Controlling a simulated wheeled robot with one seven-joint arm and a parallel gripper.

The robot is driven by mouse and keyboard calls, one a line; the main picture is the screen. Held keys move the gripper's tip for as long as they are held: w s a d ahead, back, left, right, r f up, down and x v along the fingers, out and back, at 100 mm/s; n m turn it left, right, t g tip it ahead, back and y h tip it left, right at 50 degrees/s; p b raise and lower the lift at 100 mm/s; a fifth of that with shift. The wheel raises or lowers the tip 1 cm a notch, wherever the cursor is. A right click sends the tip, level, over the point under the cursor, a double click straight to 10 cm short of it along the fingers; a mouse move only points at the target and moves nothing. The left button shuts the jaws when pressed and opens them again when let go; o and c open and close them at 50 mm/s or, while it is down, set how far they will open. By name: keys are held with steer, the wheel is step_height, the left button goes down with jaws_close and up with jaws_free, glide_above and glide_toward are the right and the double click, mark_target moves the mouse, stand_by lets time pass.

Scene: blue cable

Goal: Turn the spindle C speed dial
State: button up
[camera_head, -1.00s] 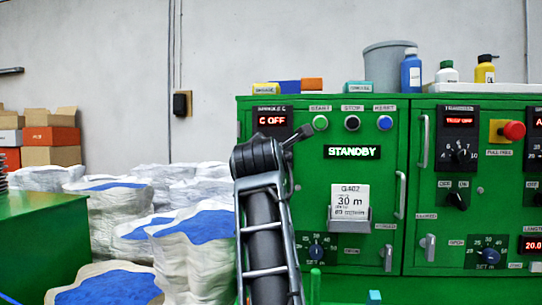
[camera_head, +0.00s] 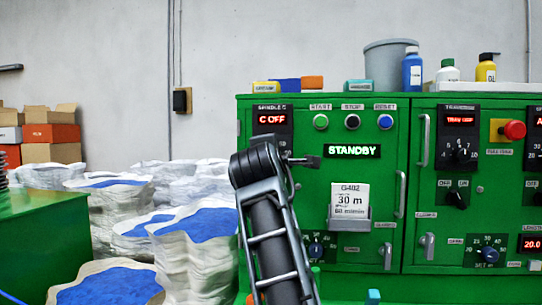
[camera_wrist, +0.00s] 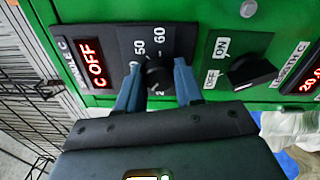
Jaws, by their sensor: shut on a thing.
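The spindle C speed dial (camera_wrist: 155,69) is a black round knob on a dark plate with white numbers, 50 and 60 among them, in the wrist view. My gripper (camera_wrist: 157,78) has its two blue fingers on either side of the knob and is shut on it. The red display (camera_wrist: 91,64) beside the dial reads C OFF; it also shows at the upper left of the green panel in the head view (camera_head: 272,120). In the head view my arm hides the dial and the fingertips.
A black OFF/ON switch (camera_wrist: 253,74) sits close to the dial on the green panel. A STANDBY display (camera_head: 352,151), a card holder (camera_head: 349,222) and door handles are to the right. White sacks (camera_head: 205,250) stand at the left.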

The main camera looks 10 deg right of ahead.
steer(key=shift+w+a+f+m+g+h+b, duration=0.1)
steer(key=shift+m+g+h+b, duration=0.25)
steer(key=shift+m+b, duration=4.85)
steer(key=shift+a+f+m+g+h+b, duration=0.15)
steer(key=shift+m+h+b, duration=0.35)
steer(key=shift+m, duration=9.4)
steer(key=shift+r, duration=0.1)
steer(key=o, duration=1)
steer(key=shift+r, duration=0.1)
steer(key=shift+o, duration=0.2)
